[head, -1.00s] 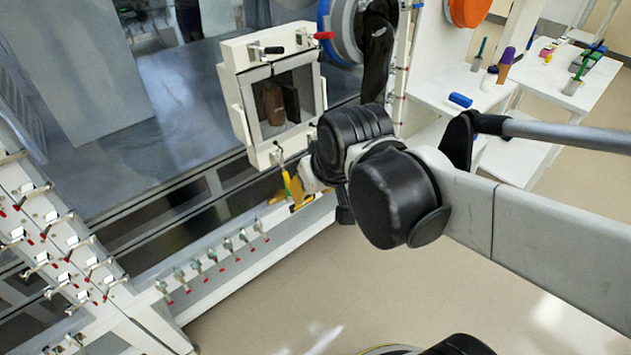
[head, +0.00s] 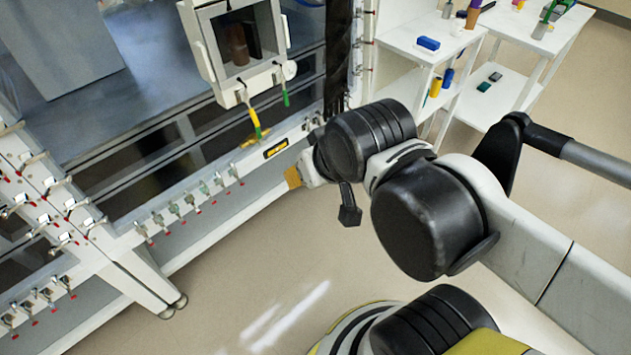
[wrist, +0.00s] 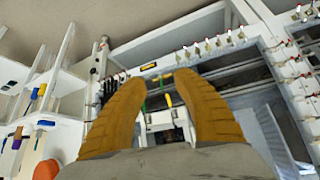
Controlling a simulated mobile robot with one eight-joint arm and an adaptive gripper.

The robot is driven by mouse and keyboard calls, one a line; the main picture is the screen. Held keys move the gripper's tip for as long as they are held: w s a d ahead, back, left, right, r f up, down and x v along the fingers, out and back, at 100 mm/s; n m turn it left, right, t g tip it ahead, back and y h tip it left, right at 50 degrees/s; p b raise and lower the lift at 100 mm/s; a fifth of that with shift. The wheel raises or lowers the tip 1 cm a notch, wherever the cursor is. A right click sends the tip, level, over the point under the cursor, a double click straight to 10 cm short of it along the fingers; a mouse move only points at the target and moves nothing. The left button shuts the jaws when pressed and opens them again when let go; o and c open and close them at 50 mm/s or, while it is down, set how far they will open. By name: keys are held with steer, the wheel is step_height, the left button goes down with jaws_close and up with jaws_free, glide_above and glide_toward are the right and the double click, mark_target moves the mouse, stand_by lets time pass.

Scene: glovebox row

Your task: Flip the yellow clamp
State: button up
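The yellow clamp (head: 255,124) hangs by its handle from the lower edge of the white framed window box, pointing down. A green-handled clamp (head: 285,97) hangs to its right. My gripper (head: 293,177) is below and right of the yellow clamp, apart from it in the picture. In the wrist view my gripper (wrist: 155,80) has two orange-brown fingers spread wide with nothing between the pads. The yellow clamp (wrist: 168,100) and the green clamp (wrist: 145,103) appear beyond, in the gap between the fingers.
The white framed window box (head: 192,50) projects from the glovebox front. A lower rail (head: 190,195) carries several small clamps. A white shelf unit (head: 410,38) with bottles and a blue block stands at the right. Floor (head: 240,270) is clear in front.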

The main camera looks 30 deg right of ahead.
steer(key=shift+w, duration=0.15)
steer(key=w+r+p, duration=0.3)
steer(key=w+r, duration=0.2)
steer(key=w, duration=0.3)
steer(key=n+g+p, duration=0.1)
steer(key=g+p, duration=0.2)
steer(key=p, duration=0.2)
glide_toward(254, 116)
steer(key=shift+h, duration=0.3)
steer(key=b+x, duration=0.1)
steer(key=x, duration=0.2)
steer(key=b+x, duration=0.1)
steer(key=x, duration=0.3)
steer(key=b+x, duration=0.2)
steer(key=x, duration=0.2)
steer(key=shift+a, duration=0.25)
jaws_close()
